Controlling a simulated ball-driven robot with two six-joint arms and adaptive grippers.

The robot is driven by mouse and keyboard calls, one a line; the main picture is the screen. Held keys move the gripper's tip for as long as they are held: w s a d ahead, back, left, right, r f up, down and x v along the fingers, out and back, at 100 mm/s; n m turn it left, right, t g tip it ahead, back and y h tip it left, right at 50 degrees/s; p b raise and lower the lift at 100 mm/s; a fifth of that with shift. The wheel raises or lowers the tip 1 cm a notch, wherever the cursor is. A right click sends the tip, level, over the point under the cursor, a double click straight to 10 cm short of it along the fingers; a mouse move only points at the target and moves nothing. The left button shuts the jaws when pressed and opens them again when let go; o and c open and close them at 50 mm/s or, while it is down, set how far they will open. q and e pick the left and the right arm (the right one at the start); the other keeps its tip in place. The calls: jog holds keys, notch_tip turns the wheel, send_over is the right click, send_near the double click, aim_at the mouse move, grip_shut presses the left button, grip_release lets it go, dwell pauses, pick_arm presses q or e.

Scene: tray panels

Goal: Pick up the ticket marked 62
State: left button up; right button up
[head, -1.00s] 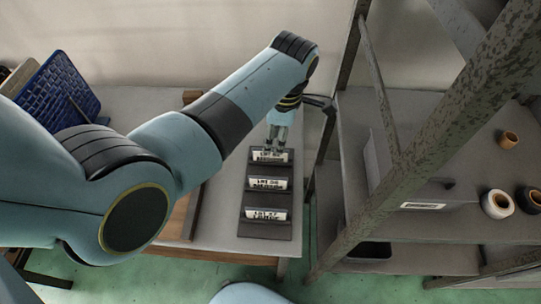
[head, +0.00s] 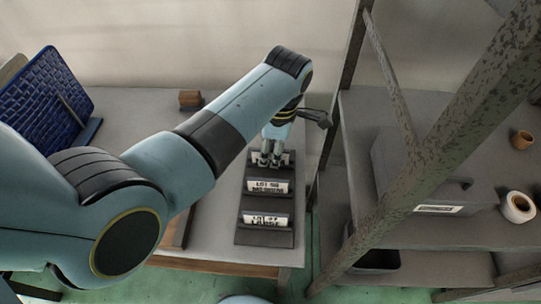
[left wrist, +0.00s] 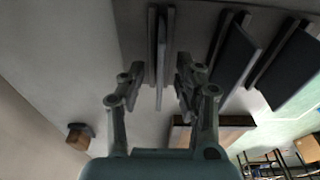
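A dark rack (head: 264,237) on the table holds three white tickets in a column. The middle ticket (head: 268,186) and front ticket (head: 265,220) show; their numbers are blurred, and neither clearly reads 62. The rear ticket (head: 285,159) is mostly hidden behind my left gripper (head: 271,162); its number cannot be read now. In the left wrist view my left gripper (left wrist: 160,76) is open, with one finger on each side of a thin upright plate (left wrist: 161,55) at the rear slot. A gap shows beside the plate. My right gripper is not in view.
A blue panel (head: 45,100) stands at the left. A small brown block (head: 190,98) lies behind the arm. The table's front edge is near the rack.

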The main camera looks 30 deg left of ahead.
pick_arm(q)
jog(key=shift+f, duration=0.15)
grip_shut()
dwell(0.4)
jog(key=shift+r, duration=0.2)
